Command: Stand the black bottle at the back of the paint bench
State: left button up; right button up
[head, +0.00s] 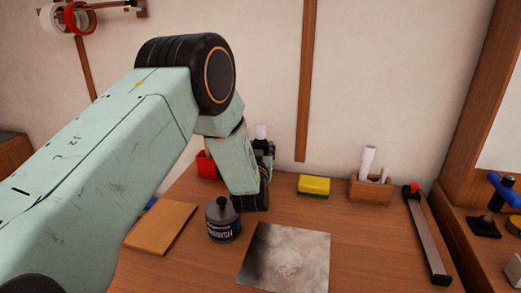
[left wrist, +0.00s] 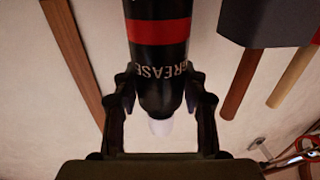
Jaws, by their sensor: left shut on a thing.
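The black bottle (left wrist: 158,62) has a red band, the lettering GREASE and a white cap. My left gripper (left wrist: 160,108) is shut on it, with one finger on each side near the cap end. In the head view my left gripper (head: 264,175) is at the back of the paint bench (head: 335,222), near the wall. There the bottle's pale cap (head: 261,131) shows above the gripper, and the bottle looks upright. My gripper hides most of its body, and I cannot tell whether its base touches the bench. My right gripper is not in view.
A varnish tin (head: 223,222) stands in front of the gripper, with a red container (head: 207,166) to its left. A yellow sponge (head: 314,185) and a wooden holder (head: 370,190) stand right. A wooden board (head: 160,228), grey sheet (head: 285,258) and long bar (head: 428,240) lie nearer.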

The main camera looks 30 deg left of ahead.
pick_arm(q)
jog(key=o, duration=0.9)
jog(key=shift+a+f, duration=0.1)
jog(key=o, duration=0.3)
jog(key=shift+s, duration=0.25)
jog(key=shift+o, duration=0.7)
jog(key=shift+w, duration=0.2)
jog(key=v, duration=1.2)
jog(key=shift+p, duration=0.3)
jog(key=shift+s, duration=0.15)
